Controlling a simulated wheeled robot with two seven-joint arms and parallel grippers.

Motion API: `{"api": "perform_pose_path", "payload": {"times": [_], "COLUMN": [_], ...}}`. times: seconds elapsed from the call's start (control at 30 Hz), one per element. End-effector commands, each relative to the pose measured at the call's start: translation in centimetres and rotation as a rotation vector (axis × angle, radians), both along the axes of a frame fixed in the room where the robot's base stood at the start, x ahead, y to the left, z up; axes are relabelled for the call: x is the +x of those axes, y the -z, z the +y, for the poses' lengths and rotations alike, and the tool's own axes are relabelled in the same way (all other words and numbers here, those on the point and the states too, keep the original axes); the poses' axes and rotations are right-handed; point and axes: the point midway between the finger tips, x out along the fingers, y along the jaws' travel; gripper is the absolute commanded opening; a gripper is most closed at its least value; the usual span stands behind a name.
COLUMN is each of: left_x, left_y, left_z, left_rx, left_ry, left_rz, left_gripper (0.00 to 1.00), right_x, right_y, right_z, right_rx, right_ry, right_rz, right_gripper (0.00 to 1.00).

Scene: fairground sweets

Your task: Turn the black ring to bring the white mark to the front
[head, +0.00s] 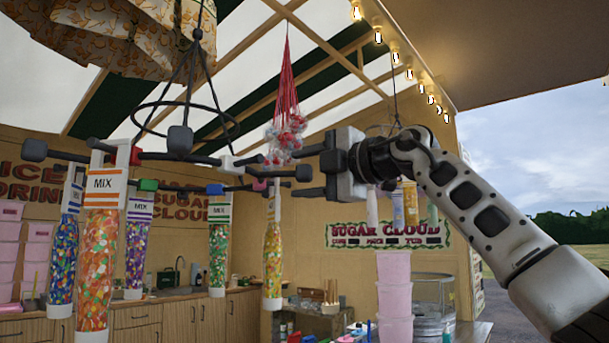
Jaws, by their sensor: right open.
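The black ring (190,157) hangs overhead, seen from below, with black pegs sticking outward. Coloured marks sit around it: red (136,155) at left, green (148,185), blue (215,188) and pink (260,186). The white mark (228,163) is at the right part of the ring, right of the large knob (180,140) that points toward me. My right gripper (300,172) is open at the ring's right side. A black peg end (304,173) shows between its fingers; I cannot tell whether they touch it. My left gripper is not in view.
Tubes of sweets labelled MIX (100,250) hang from the pegs, the largest at left. A thin upper hoop (185,105) and cords hang above. Red-tied bags (287,130) hang behind. Pink tubs (394,300) stand below right.

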Motion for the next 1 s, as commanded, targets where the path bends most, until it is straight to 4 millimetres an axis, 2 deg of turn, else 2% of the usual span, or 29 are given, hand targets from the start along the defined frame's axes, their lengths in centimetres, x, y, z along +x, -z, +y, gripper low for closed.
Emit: {"api": "perform_pose_path", "payload": {"times": [0.03,0.1,0.6,1.0], "left_x": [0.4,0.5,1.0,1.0], "left_y": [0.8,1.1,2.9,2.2], "left_z": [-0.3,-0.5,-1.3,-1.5], "left_rx": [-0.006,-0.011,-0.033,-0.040], "left_ry": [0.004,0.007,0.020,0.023], "left_rz": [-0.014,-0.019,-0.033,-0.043], "left_gripper": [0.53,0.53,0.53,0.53], "right_x": [-0.5,-1.2,-5.4,-5.9], "right_y": [0.6,0.6,0.3,0.0], "right_z": [-1.0,-1.7,-7.0,-7.6], "right_rx": [0.001,0.001,0.001,0.001], "right_ry": [0.005,0.004,0.002,0.001], "right_rz": [-0.005,-0.006,-0.005,-0.002], "right_gripper": [0.53,0.53,0.53,0.53]}}
